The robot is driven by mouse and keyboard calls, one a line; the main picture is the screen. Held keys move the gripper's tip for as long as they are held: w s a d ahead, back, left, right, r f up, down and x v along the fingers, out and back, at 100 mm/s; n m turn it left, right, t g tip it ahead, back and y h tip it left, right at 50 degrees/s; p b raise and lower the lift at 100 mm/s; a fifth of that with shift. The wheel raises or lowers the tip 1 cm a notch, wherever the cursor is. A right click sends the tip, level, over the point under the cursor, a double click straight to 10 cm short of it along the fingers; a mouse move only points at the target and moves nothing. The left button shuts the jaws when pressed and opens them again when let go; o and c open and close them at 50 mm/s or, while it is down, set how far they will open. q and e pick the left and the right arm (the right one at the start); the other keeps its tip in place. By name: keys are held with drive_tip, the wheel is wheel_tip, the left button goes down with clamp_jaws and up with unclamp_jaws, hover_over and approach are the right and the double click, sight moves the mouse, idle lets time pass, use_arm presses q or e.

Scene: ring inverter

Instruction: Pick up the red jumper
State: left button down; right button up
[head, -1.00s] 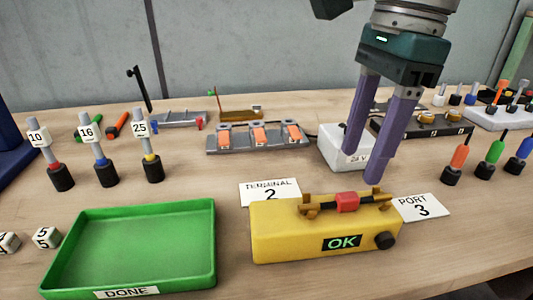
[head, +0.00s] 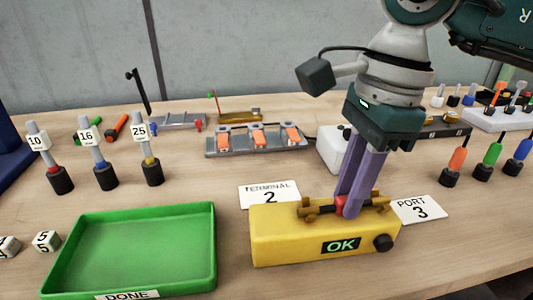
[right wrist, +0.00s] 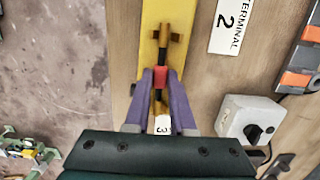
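The red jumper (head: 339,203) lies across the brass clips on top of the yellow tester (head: 285,238), whose display reads OK. My right gripper (head: 346,208) has its purple fingers down over the tester. In the right wrist view the fingertips (right wrist: 160,82) are closed in on both sides of the red block (right wrist: 160,76) and appear to touch it. The jumper is still in the clips, and the fingers partly hide it in the head view. My left gripper is not in view.
A green DONE tray (head: 130,250) stands left of the tester. TERMINAL 2 (head: 269,194) and PORT 3 (head: 420,210) cards lie beside the tester. A grey rack with orange switches (head: 258,140) and a white box (head: 331,150) stand behind. Numbered drivers (head: 99,165) stand at left.

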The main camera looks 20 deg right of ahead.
clamp_jaws()
drive_tip(key=shift+r, duration=0.15)
